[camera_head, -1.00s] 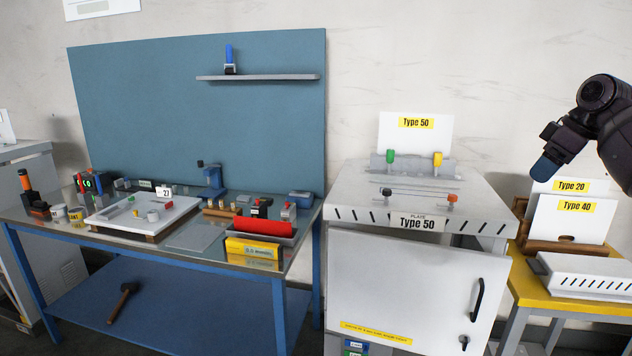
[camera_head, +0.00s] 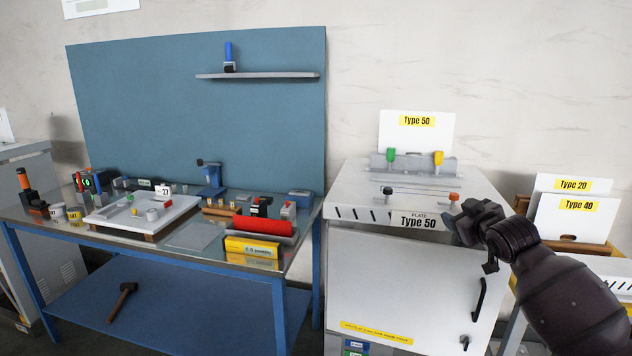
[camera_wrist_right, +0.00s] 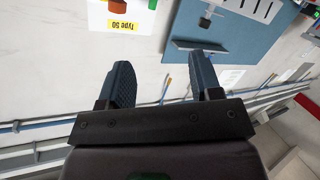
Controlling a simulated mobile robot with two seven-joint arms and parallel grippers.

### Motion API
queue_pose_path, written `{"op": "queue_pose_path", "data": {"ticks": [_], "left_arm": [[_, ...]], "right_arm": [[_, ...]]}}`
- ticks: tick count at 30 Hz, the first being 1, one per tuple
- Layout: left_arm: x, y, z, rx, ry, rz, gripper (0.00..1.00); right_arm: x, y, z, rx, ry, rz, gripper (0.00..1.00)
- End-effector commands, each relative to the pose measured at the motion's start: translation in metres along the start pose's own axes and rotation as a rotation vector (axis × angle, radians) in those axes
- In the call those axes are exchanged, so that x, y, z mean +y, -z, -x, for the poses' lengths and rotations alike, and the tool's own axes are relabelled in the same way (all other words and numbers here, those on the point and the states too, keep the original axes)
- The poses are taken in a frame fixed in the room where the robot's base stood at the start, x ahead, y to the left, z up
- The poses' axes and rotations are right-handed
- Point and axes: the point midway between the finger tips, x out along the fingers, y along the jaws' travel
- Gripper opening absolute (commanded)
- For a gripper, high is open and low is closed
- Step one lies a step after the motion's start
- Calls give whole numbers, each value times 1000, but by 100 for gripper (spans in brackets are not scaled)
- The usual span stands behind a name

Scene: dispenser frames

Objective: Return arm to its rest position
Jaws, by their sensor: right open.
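My right gripper (camera_head: 462,228) is in front of the white cabinet (camera_head: 410,275), near the right end of its top. In the right wrist view its two blue-grey fingers (camera_wrist_right: 163,82) stand apart with nothing between them. The arm comes in from the right edge of the head view. The gripper overlaps the lower right of the cabinet's "Type 50" label (camera_head: 418,222); I cannot tell whether it touches the cabinet. My left gripper is not in view.
A blue workbench (camera_head: 190,300) with tools, a white tray (camera_head: 180,218) and a red roll (camera_head: 264,226) stands at left. A shelf (camera_head: 258,76) is on the blue back panel. White plates (camera_head: 578,222) stand at right, partly behind my arm.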

Motion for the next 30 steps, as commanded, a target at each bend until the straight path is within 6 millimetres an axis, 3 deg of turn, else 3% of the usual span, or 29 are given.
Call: {"op": "queue_pose_path", "data": {"ticks": [1, 3, 12, 20, 30], "left_arm": [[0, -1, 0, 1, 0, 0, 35], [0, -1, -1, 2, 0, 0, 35], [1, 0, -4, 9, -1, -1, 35], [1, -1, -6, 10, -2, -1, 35], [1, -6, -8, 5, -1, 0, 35]], "right_arm": [[-21, -20, 7, 15, 7, -14, 58], [-44, -41, 18, 41, 11, -30, 58], [-131, -128, 84, 81, 14, -113, 58], [-190, -203, 157, 11, 0, -192, 58], [-257, -309, 267, -236, -17, -345, 58]]}}
